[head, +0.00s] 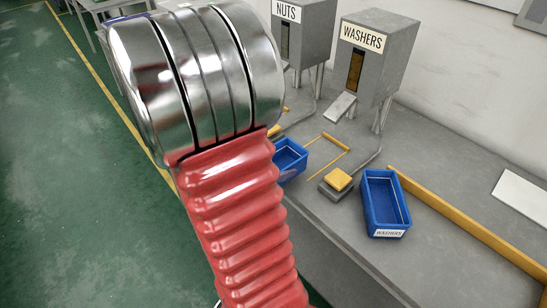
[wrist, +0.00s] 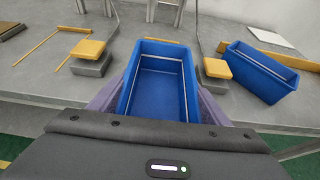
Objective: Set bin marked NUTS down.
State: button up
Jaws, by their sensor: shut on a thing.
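A blue bin (head: 289,160) shows near the bench's front edge in the head view, its left part hidden behind my arm. In the wrist view the held blue bin (wrist: 158,85) is upright and looks empty. My gripper (wrist: 158,97) is shut on it, with a finger along each side. The bin's label is out of view. I cannot tell if its base touches the bench. My gripper is hidden in the head view. The dispenser marked NUTS (head: 302,30) stands at the back of the bench.
A blue bin labelled WASHERS (head: 385,203) stands on the bench (head: 345,225) to the right. A yellow-topped block (head: 338,181) and a yellow frame (head: 328,150) lie between the two bins. The WASHERS dispenser (head: 370,60) stands behind. A yellow rail (head: 465,225) runs along the right.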

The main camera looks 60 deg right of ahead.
jog(key=w+a+n+t, duration=0.5)
jog(key=w+a+t, duration=0.1)
jog(key=w, duration=0.6)
jog(key=w+a+n+t, duration=0.5)
jog(key=w+a, duration=0.1)
jog(key=w, duration=0.7)
jog(key=w+a+n+t+y, duration=0.2)
jog(key=w+a+n+y, duration=0.1)
jog(key=a, duration=0.6)
jog(key=w+a+n+t+y, duration=0.2)
jog(key=w+a, duration=0.3)
jog(key=a, duration=0.3)
jog(key=w+a+n+t+y, duration=0.3)
jog(key=w+a+n, duration=0.1)
jog(key=a, duration=0.5)
jog(key=shift+w+a+r+y, duration=0.15)
jog(key=shift+a+y, duration=0.15)
jog(key=shift+d, duration=0.1)
